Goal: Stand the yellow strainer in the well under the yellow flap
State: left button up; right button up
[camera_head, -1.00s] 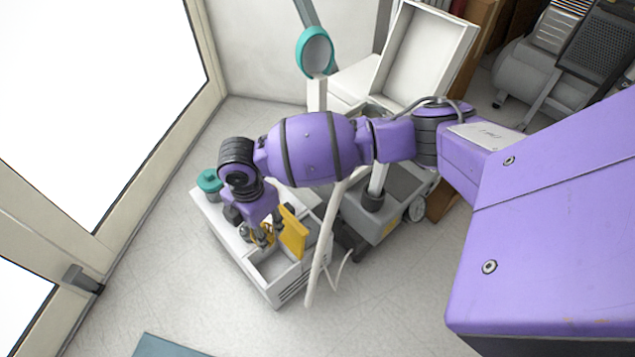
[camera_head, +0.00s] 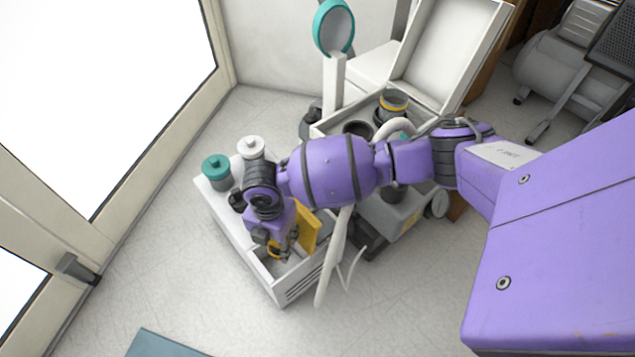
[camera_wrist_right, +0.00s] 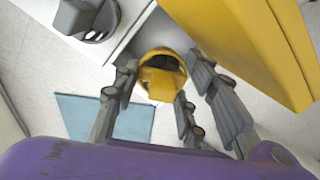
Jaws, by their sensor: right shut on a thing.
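The yellow strainer (camera_wrist_right: 162,74) is a ring-like piece with a dark opening, held between my right gripper's fingers (camera_wrist_right: 155,100) in the right wrist view. In the head view my right gripper (camera_head: 278,249) points down over the open compartment (camera_head: 284,269) of a white floor unit. The strainer is mostly hidden there by the fingers. The yellow flap (camera_head: 309,229) stands raised just right of the gripper; it fills the upper right of the wrist view (camera_wrist_right: 245,40). The wrist view does not show whether the strainer touches the well floor. My left gripper is out of view.
A teal-lidded jar (camera_head: 216,168) and a white-lidded jar (camera_head: 252,148) stand at the unit's back. A pale hose (camera_head: 331,262) passes along its right side. An open white box (camera_head: 425,60) and a grey cart (camera_head: 385,220) stand behind. Floor at the front is clear.

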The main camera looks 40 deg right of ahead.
jog(key=shift+w, duration=0.15)
jog(key=shift+a+f, duration=0.1)
jog(key=shift+f, duration=0.05)
dwell(0.4)
jog(key=shift+f, duration=0.2)
jog(key=shift+f, duration=0.15)
jog(key=shift+f+b, duration=0.9)
jog(key=shift+f, duration=1.6)
jog(key=shift+f, duration=0.1)
